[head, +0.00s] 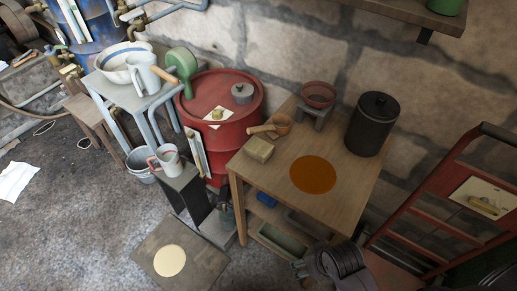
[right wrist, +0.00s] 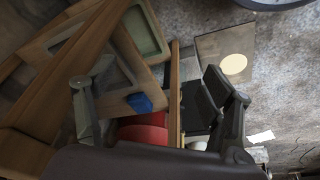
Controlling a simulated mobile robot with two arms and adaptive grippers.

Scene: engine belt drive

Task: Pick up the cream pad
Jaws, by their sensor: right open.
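The cream pad (head: 170,260) is a flat pale round disc lying on a dark square board (head: 143,257) low at the bottom left of the head view. It also shows in the right wrist view (right wrist: 234,64), right of centre, on the same board. My right gripper (head: 308,270) is at the bottom of the head view, in front of the wooden table and well to the right of the pad. In the right wrist view its two fingers (right wrist: 155,105) are wide apart with nothing held between them. My left gripper is not in view.
The wooden table (head: 345,215) carries an orange disc (head: 313,174), a yellowish block (head: 259,149) and a black canister (head: 373,124). A red drum (head: 237,131) stands behind. A dark upright stand (head: 184,190) is just beyond the board. Floor left of the board is clear.

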